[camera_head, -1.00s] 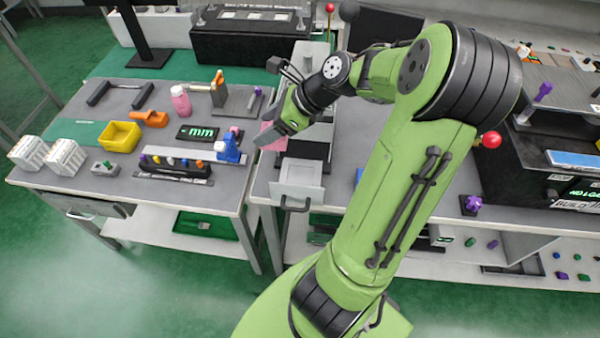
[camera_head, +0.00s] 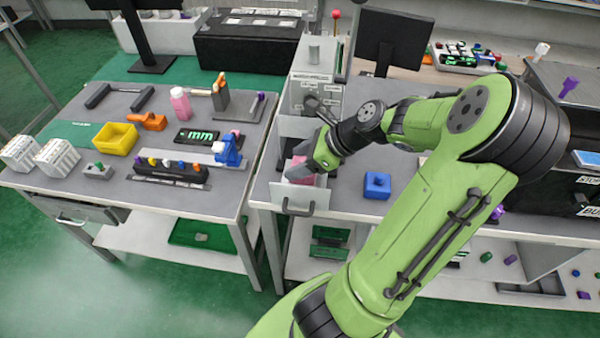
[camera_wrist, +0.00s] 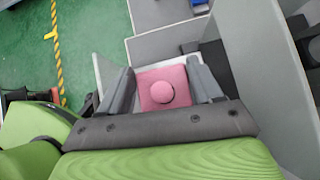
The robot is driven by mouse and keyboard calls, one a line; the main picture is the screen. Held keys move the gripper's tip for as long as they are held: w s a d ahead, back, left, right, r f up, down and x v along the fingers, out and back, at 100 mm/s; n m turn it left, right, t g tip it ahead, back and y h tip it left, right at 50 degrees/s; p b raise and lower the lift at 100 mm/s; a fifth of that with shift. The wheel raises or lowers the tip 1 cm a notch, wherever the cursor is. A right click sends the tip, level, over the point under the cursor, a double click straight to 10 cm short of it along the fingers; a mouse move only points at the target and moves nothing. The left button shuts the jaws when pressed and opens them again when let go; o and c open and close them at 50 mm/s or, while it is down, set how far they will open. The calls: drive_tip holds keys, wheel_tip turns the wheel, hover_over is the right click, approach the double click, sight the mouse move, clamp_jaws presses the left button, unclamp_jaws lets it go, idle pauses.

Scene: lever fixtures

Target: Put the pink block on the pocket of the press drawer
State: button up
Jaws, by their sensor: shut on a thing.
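The pink block (camera_head: 297,171), with a round pink knob on top, is between the fingers of my gripper (camera_head: 304,169). In the wrist view the block (camera_wrist: 150,77) shows with a grey finger on each side, and my gripper (camera_wrist: 163,86) is shut on it. The press drawer (camera_head: 298,199) is pulled out at the table's front edge, and the block is over or in it. The pocket is hidden under the block and gripper, so I cannot tell whether the block touches it. The press (camera_head: 315,95) stands behind.
A blue block (camera_head: 377,187) lies on the table (camera_head: 352,212) to the right of the drawer. A gap separates the two tables.

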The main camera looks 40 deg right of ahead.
wheel_tip(320, 180, down, 2)
drive_tip(key=shift+f+b, duration=0.15)
drive_tip(key=shift+b, duration=0.15)
drive_tip(key=o, duration=1.6)
drive_tip(key=shift+o, duration=0.2)
